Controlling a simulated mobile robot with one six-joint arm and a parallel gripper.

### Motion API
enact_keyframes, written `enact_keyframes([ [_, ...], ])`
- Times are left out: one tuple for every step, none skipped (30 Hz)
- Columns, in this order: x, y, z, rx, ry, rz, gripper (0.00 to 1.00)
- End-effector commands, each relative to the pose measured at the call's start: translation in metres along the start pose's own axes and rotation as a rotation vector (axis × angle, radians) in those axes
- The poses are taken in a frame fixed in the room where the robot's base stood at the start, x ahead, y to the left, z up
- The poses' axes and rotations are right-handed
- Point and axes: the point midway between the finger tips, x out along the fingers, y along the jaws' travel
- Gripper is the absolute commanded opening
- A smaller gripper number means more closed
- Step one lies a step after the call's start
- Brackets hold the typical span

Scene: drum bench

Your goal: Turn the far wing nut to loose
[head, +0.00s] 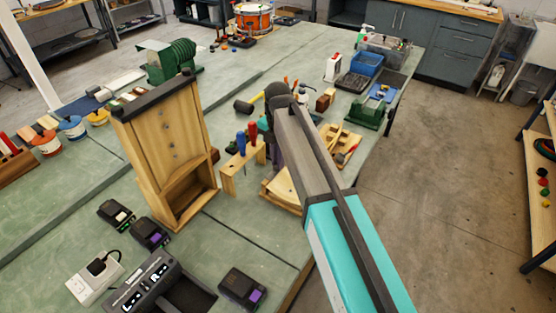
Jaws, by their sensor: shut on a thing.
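My arm reaches from the lower right to the middle of the head view and bends down there. My gripper (277,153) shows only in part, as a narrow dark piece below the wrist, just above a pale wooden fixture (281,190) near the bench's front edge. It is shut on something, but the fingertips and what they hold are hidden. I cannot make out the far wing nut or any other wing nut; the arm covers much of the fixture.
A tall wooden frame (155,135) with a dark top stands left of the gripper. A small wooden rack (241,172) with red- and blue-handled tools stands close by on the left. A wooden tray (342,146) lies behind the arm. Black chargers and batteries (243,287) lie in front.

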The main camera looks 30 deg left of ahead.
Motion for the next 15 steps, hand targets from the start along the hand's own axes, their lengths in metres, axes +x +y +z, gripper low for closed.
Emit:
enact_keyframes([
  [0.0,-0.0008,0.0006,-0.038,-0.001,-0.002,0.0],
  [0.0,-0.0008,0.0006,-0.062,-0.001,-0.002,0.0],
  [0.0,-0.0008,0.0006,-0.092,-0.001,-0.002,0.0],
  [0.0,-0.0007,0.0006,-0.113,-0.001,-0.002,0.0],
  [0.0,-0.0007,0.0005,-0.132,-0.001,-0.002,0.0],
  [0.0,-0.0006,0.0005,-0.157,-0.001,-0.002,0.0],
  [0.0,-0.0006,0.0005,-0.174,-0.001,-0.002,0.0],
  [0.0,-0.0006,0.0005,-0.188,-0.001,-0.002,0.0],
  [0.0,-0.0006,0.0004,-0.208,-0.001,-0.002,0.0],
  [0.0,-0.0005,0.0004,-0.219,-0.001,-0.002,0.0],
  [0.0,-0.0005,0.0004,-0.23,0.0,-0.002,0.0],
  [0.0,-0.0005,0.0004,-0.243,0.0,-0.002,0.0],
  [0.0,-0.0005,0.0004,-0.25,0.0,-0.002,0.0],
  [0.0001,-0.0005,0.0003,-0.257,0.0,-0.002,0.0],
  [0.0001,-0.0005,0.0003,-0.265,0.0,-0.002,0.0],
])
